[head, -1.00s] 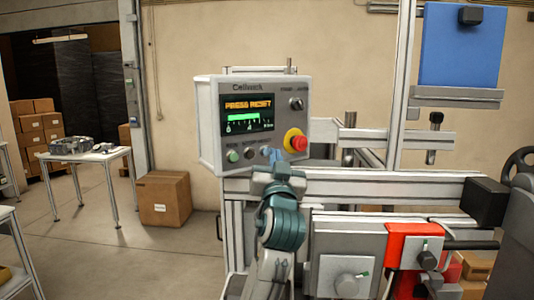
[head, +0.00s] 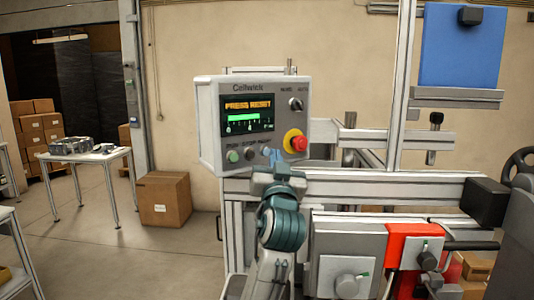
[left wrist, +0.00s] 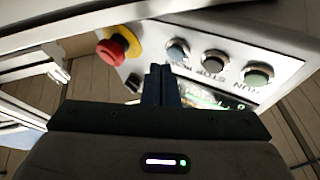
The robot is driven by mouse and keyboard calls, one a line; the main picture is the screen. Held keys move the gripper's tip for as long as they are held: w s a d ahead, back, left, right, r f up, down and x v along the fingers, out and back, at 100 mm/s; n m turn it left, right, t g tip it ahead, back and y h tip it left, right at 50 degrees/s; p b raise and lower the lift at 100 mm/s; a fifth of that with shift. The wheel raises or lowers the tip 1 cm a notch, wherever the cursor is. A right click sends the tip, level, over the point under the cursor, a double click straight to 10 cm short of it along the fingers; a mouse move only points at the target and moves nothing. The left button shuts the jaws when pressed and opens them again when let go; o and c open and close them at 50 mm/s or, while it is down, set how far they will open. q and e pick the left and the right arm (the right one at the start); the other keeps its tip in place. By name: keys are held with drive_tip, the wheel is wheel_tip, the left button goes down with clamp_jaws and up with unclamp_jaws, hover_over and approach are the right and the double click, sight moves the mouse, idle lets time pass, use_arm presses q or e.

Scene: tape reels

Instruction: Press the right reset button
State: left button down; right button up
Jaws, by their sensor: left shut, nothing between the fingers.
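A grey control box (head: 206,125) carries a screen (head: 247,115) reading PRESS RESET. In the left wrist view its buttons form a row: a blue button (left wrist: 178,52), a dark button (left wrist: 214,60) and a green button (left wrist: 258,74). The dark button (head: 250,153) and green button (head: 233,156) also show in the head view; the blue one is mostly hidden there by my gripper. My left gripper (head: 270,154) is shut and empty in front of the box's lower edge. Its fingertips (left wrist: 162,72) appear close to the blue button; contact cannot be told. My right gripper is out of view.
A red emergency stop on a yellow collar (head: 295,141) sits just right of my left gripper, with a black selector knob (head: 296,104) above it. A metal frame rail (head: 380,188) runs below and right. A carton (head: 164,199) stands on the floor at left.

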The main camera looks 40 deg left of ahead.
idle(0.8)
use_arm(q)
drive_tip(key=shift+a, duration=0.1)
drive_tip(key=shift+w+a, duration=0.15)
drive_tip(key=shift+a, duration=0.2)
drive_tip(key=shift+w+a+b, duration=0.1)
drive_tip(key=shift+a+b, duration=0.2)
idle(0.6)
drive_tip(key=shift+d, duration=0.2)
drive_tip(key=shift+s+d, duration=0.25)
drive_tip(key=shift+d, duration=0.35)
